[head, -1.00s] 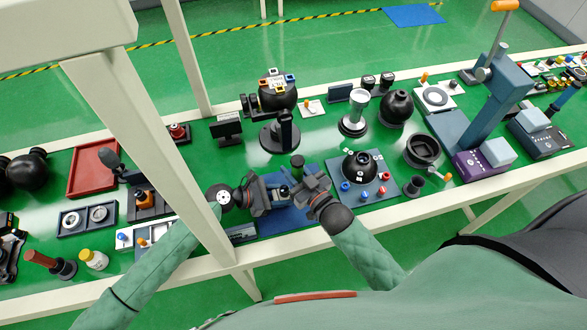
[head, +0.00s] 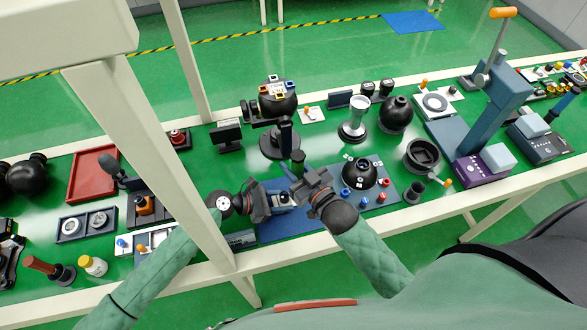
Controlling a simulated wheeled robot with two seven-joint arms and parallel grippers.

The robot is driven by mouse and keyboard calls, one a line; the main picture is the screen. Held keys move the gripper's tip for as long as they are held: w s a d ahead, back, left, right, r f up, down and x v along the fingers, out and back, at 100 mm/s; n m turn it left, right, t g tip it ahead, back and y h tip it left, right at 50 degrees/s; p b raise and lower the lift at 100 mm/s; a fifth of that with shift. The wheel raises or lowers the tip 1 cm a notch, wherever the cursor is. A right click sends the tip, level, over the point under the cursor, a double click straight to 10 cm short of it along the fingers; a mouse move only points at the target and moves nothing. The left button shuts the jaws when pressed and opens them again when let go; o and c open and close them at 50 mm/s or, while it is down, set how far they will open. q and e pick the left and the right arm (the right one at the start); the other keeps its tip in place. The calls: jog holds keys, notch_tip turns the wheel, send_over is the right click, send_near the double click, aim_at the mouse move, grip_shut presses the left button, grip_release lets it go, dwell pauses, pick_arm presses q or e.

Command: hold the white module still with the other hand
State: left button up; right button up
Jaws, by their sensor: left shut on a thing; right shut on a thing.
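The white module (head: 283,199) is a small pale block with a dark round part, low over the blue mat (head: 290,226) at the table's front. My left gripper (head: 272,200) comes in from the left and is shut on it; the jaws hide part of it. My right gripper (head: 291,174) is just above and to the right of the module, apart from it. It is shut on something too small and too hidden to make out. A dark upright cylinder (head: 298,157) shows just beyond its fingertips; I cannot tell if they touch.
A black dome (head: 360,171) with blue and red knobs sits on a grey-blue mat to the right. A black stand (head: 285,138) rises behind the grippers. A white frame post (head: 150,160) crosses the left arm's side. A red tray (head: 94,172) lies at left.

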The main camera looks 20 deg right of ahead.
dwell(0.4)
pick_arm(q)
jog(key=o, duration=1)
jog(key=shift+o, duration=0.2)
jog(key=v, duration=1.2)
jog(key=shift+a, duration=0.1)
